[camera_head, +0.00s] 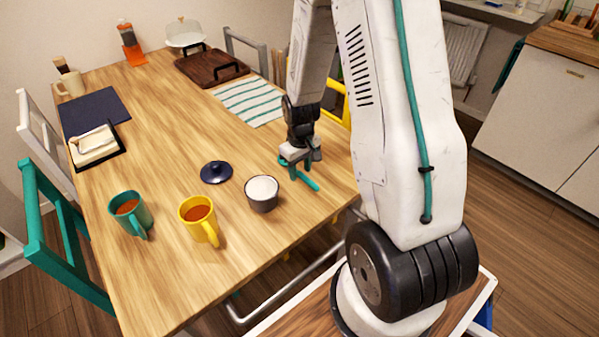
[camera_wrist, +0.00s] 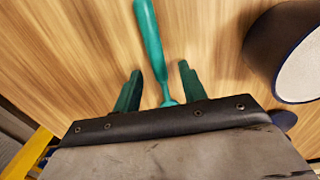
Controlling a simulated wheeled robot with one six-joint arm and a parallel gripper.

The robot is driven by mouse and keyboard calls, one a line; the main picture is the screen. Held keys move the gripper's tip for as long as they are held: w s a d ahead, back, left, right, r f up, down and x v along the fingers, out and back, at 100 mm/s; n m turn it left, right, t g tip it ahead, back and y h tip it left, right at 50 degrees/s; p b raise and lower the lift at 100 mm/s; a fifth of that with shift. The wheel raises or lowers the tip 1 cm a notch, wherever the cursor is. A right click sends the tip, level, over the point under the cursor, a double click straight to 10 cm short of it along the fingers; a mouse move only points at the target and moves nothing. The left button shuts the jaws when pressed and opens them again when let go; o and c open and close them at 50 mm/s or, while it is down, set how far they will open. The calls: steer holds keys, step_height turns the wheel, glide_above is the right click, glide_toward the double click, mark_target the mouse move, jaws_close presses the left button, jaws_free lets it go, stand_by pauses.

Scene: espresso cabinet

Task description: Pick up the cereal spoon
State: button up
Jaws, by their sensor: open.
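The cereal spoon (camera_head: 305,181) is teal and lies on the wooden table near its right edge, in the head view. It also shows in the wrist view (camera_wrist: 149,40), where its long handle runs up out of the picture from between the fingers. My gripper (camera_head: 296,168) is low over the spoon, pointing down. In the wrist view my gripper (camera_wrist: 158,82) has its two teal fingertips apart, one on each side of the spoon, with a gap to it on both sides. The near end of the spoon is hidden behind the gripper body.
A bowl with white contents (camera_head: 262,193) stands just left of the spoon. A dark blue lid (camera_head: 216,172), a yellow mug (camera_head: 199,218) and a teal mug (camera_head: 130,213) stand farther left. A striped cloth (camera_head: 249,101) lies behind the gripper. The table's right edge is close.

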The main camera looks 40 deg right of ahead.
steer(key=shift+f, duration=0.1)
steer(key=shift+c, duration=0.3)
jaws_close()
